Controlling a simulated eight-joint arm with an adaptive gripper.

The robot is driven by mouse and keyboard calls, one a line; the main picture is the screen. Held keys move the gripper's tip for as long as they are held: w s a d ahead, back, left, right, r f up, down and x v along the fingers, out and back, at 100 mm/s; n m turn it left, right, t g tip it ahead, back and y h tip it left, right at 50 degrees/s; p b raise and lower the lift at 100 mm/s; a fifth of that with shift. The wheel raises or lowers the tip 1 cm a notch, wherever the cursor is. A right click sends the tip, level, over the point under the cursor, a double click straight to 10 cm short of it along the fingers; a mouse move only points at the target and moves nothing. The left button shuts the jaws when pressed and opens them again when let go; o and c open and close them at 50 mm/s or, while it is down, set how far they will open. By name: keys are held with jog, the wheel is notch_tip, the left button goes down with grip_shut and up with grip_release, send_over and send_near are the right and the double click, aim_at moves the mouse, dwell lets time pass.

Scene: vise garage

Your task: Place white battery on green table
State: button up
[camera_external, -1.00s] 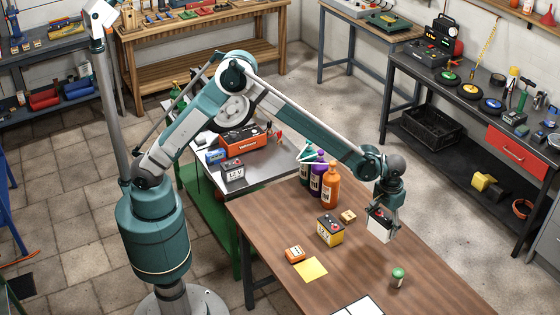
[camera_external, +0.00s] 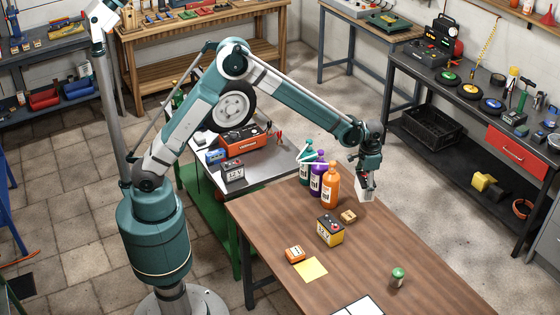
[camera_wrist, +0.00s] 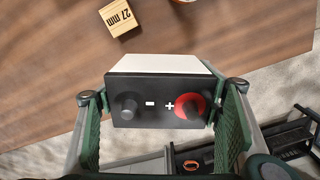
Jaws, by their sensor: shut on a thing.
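My gripper (camera_external: 367,180) is shut on the white battery (camera_external: 364,190) and holds it above the right rear edge of the brown wooden table (camera_external: 270,229). In the wrist view the battery (camera_wrist: 158,97) sits between both finger pads, its black top with minus and plus terminals facing the camera. The green table (camera_external: 214,204) stands left of the wooden one, with a grey top. On it are a red toolbox-like unit (camera_external: 238,141), a blue item (camera_external: 215,156), a dark 12 V battery (camera_external: 233,173) and a wheel, partly behind my arm.
Green, purple and orange bottles (camera_external: 331,186) stand on the wooden table between my gripper and the green table. A yellow battery (camera_external: 330,230), a wooden block (camera_external: 348,217), an orange box (camera_external: 295,254) and a green-topped can (camera_external: 398,277) also stand there. The green table's right front top looks clear.

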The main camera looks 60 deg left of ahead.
jog(key=a+f+m, duration=0.1)
jog(key=a+m, duration=0.1)
jog(key=a, duration=0.7)
jog(key=w+a+m+b, duration=0.1)
jog(key=a+m, duration=0.1)
jog(key=a, duration=0.8)
jog(key=w+a+f+m, duration=0.1)
jog(key=a+m, duration=0.1)
jog(key=a, duration=0.8)
jog(key=shift+a+f+m+b, duration=0.15)
jog(key=shift+f+m+b, duration=0.15)
jog(key=shift+f, duration=0.05)
jog(key=s+a+f+m, duration=0.1)
jog(key=s+a+m, duration=0.15)
jog(key=a, duration=1.05)
jog(key=m+b, duration=0.2)
jog(key=m, duration=0.2)
send_over(288, 158)
jog(key=shift+f, duration=0.7)
jog(key=shift+f, duration=0.1)
jog(key=shift+w+f, duration=0.1)
jog(key=shift+f, duration=2.95)
jog(key=shift+f+b, duration=0.1)
jog(key=shift+b, duration=0.2)
jog(key=shift+f+b, duration=0.3)
jog(key=shift+f, duration=1.5)
